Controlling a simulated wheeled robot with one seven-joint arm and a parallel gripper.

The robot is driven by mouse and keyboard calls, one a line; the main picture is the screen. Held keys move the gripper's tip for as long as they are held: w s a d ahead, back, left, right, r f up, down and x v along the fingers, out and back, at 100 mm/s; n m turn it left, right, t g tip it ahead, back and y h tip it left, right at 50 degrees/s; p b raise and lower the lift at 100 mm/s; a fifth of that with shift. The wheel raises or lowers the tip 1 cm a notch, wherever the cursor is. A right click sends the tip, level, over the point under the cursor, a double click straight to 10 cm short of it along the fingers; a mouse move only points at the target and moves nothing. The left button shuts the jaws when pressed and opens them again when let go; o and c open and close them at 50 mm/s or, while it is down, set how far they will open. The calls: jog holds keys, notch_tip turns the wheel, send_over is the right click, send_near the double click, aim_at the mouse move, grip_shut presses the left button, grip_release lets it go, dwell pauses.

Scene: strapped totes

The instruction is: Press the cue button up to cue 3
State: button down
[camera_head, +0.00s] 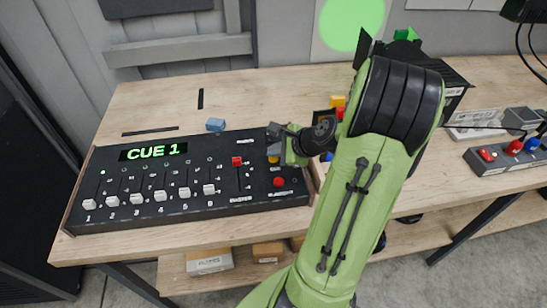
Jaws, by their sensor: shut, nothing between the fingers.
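The control console (150,215) lies on the wooden table at the left, with a row of white numbered faders (161,196) and a red master fader (237,161). Its green display (153,151) reads CUE 1. A yellow button (272,159) sits near the console's upper right. A red button (279,182) sits below it. My gripper (277,145) is shut and empty at the console's right end, over or close to the yellow button. I cannot tell whether it touches the button. The gripper partly hides that area, and the label there is too small to read.
A small blue block (215,125) lies behind the console. My arm hides part of a box with colored blocks (338,101). A grey panel with red and blue knobs (505,154) stands at the right. Boxes (209,262) sit on the lower shelf.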

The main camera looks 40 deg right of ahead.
jog(key=shift+f, duration=0.4)
dwell(0.5)
jog(key=shift+r, duration=0.15)
jog(key=shift+r+p, duration=0.7)
jog(key=shift+p, duration=0.05)
notch_tip(320, 180, up, 5)
jog(key=p, duration=0.5)
dwell(2.3)
notch_tip(320, 180, up, 4)
jog(key=p, duration=0.4)
send_over(276, 160)
jog(key=shift+w+f, duration=0.1)
jog(key=shift+f, duration=0.1)
